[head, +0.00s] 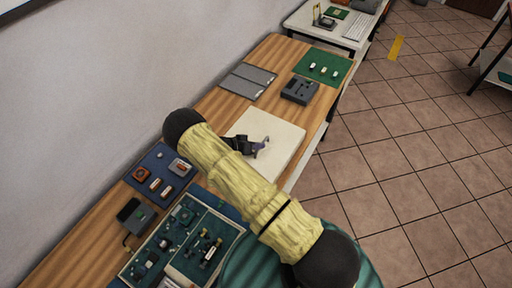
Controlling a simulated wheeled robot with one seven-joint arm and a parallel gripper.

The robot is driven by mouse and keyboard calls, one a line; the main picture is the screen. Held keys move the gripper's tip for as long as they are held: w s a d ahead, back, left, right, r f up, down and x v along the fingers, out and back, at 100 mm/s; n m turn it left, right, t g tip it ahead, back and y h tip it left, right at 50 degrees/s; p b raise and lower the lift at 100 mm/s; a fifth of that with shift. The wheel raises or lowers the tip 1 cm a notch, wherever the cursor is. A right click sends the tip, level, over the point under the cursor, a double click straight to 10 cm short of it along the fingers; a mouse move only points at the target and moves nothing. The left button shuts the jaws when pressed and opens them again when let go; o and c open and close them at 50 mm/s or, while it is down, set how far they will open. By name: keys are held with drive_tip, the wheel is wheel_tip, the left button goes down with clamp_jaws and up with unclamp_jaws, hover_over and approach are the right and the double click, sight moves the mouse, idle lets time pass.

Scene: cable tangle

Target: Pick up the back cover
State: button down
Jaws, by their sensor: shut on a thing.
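My arm, in a yellow sleeve, reaches across the wooden bench. My gripper (261,147) is low over a white mat (285,131), shut on a small grey-purple piece. The piece is tiny in this view and partly hidden by the dark fingers. I cannot tell for certain that it is the back cover, or whether it touches the mat.
Beyond the mat are a dark grey device (300,90), a grey two-part panel (248,80) and a green mat (323,67) with small parts. Nearer are a blue mat (153,163) with parts and a parts tray (180,240). A wall borders the left; tiled floor lies right.

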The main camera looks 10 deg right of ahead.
drive_tip(key=shift+r, duration=0.1)
wheel_tip(320, 180, up, 10)
drive_tip(key=b, duration=0.3)
drive_tip(key=shift+b, duration=0.4)
idle(0.3)
